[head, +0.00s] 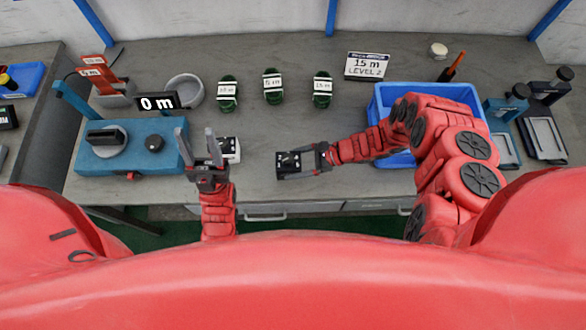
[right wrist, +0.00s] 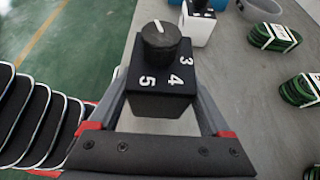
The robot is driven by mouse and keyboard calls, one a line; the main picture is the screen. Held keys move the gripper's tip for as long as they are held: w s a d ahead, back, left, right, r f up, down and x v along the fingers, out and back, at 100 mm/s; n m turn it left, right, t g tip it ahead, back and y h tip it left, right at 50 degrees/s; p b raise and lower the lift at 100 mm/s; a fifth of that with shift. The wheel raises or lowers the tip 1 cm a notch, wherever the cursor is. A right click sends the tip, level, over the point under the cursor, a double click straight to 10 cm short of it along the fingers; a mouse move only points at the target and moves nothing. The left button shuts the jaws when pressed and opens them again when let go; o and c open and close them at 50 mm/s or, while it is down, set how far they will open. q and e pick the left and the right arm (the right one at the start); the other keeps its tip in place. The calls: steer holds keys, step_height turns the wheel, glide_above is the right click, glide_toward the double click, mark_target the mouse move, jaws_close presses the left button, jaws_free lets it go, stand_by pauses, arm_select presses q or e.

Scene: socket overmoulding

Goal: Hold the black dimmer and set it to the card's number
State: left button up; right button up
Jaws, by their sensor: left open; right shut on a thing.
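The number card (head: 367,66) at the back of the bench reads "15 m LEVEL 2". My right gripper (head: 303,160) is shut on the black dimmer (head: 287,162), over the front middle of the bench. In the right wrist view the black dimmer (right wrist: 160,103) has its round knob (right wrist: 162,46) facing up. Numbers 3, 4 and 5 show on its near side; the knob's white line points away from them, and any far-side numbers are hidden. My left gripper (head: 195,132) is open and empty, fingers up, left of the black dimmer.
A white dimmer (head: 232,150) stands beside my left gripper, partly hidden. A blue machine (head: 120,163) with a "0 m" display (head: 158,102) is at the left. Green cable coils (head: 273,88) lie behind. A blue bin (head: 388,92) is under my right arm.

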steer(key=shift+w+f+b, duration=0.15)
steer(key=shift+w+b, duration=1.55)
steer(key=shift+w, duration=0.2)
steer(key=shift+w+b, duration=1)
steer(key=shift+b, duration=0.15)
steer(key=shift+w+b, duration=0.3)
steer(key=shift+w, duration=0.15)
steer(key=shift+r, duration=0.2)
steer(key=shift+f+b, duration=1.45)
steer(key=shift+f, duration=0.9)
steer(key=shift+f, duration=0.15)
